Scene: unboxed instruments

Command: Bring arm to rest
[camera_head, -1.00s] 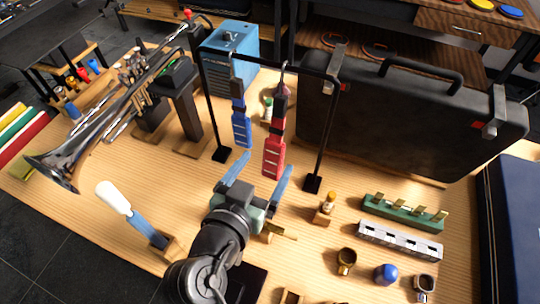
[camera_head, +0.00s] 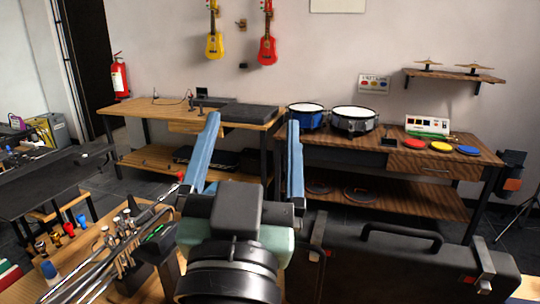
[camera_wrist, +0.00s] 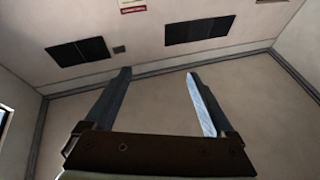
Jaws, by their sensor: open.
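My gripper (camera_head: 250,160) is raised in front of the head camera, its two blue fingers spread wide apart with nothing between them. In the wrist view my gripper (camera_wrist: 160,85) is also open and empty, against a plain wall or ceiling surface with dark vent-like panels (camera_wrist: 198,30). My arm rises from the bottom middle of the head view and hides part of the near table.
A black case (camera_head: 400,265) stands at the lower right. Behind are a wooden workbench (camera_head: 150,108) and a bench with drums (camera_head: 355,120) and coloured discs (camera_head: 440,147). The air around the gripper looks clear.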

